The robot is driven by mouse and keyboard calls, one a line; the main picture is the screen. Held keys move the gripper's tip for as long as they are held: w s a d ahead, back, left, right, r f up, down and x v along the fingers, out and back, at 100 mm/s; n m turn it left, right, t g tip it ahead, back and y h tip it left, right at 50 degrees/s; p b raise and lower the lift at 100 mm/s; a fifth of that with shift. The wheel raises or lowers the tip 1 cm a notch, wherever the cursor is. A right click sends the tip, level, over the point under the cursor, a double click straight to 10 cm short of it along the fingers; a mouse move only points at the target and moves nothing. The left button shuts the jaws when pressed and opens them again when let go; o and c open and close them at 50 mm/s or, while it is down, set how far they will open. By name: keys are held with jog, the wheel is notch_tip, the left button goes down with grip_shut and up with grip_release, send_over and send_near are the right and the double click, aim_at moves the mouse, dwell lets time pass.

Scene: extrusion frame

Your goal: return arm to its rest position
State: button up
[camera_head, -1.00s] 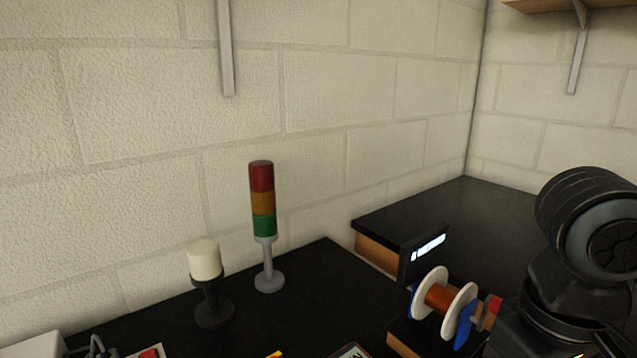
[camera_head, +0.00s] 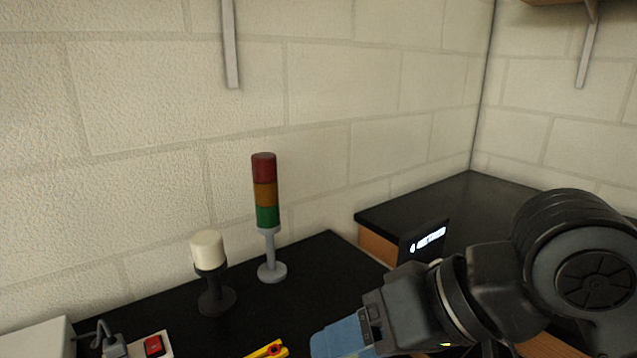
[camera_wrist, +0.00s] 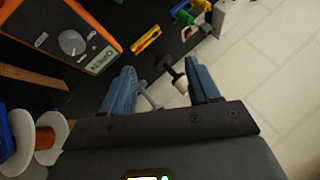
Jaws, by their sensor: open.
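My arm comes in from the right of the head view, with the blue part of my gripper (camera_head: 342,342) at the bottom edge. In the wrist view my gripper (camera_wrist: 165,85) shows two blue fingers spread apart. Nothing is held between them. The stack light (camera_head: 266,205), red, amber and green on a grey stem, and the white-topped dark lamp (camera_head: 211,270) stand upright on the black worktop. Farther off, they also appear in the gap between the fingers in the wrist view.
An orange meter with a dial (camera_wrist: 75,42) is at upper left of the wrist view. A white-flanged spool (camera_wrist: 38,135) is at lower left. A yellow tool (camera_head: 268,349) and a red switch (camera_head: 153,345) lie on the front worktop. A small lit display (camera_head: 428,238) stands behind my arm.

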jog(key=w+a+r+m+t+y, duration=0.2)
jog(key=a+r+m+t+y, duration=0.25)
jog(key=a+r+t, duration=0.2)
jog(key=s+d+f+m+t+h, duration=0.7)
jog(key=s+d+f+h, duration=0.35)
jog(key=d+f, duration=0.4)
jog(key=s+d+f+n, duration=0.1)
jog(key=s+d+n, duration=0.1)
jog(key=s, duration=0.5)
jog(key=s+d+f+n+g+h, duration=0.1)
jog(key=s+d+f+n, duration=0.1)
jog(key=s, duration=0.5)
jog(key=s+d+f+n+g+h, duration=0.1)
jog(key=s+d+n, duration=0.2)
jog(key=s+d, duration=0.2)
jog(key=shift+s+d+f+n, duration=0.25)
jog(key=shift+s+f+n, duration=0.1)
jog(key=shift+s, duration=0.8)
jog(key=shift+c, duration=0.3)
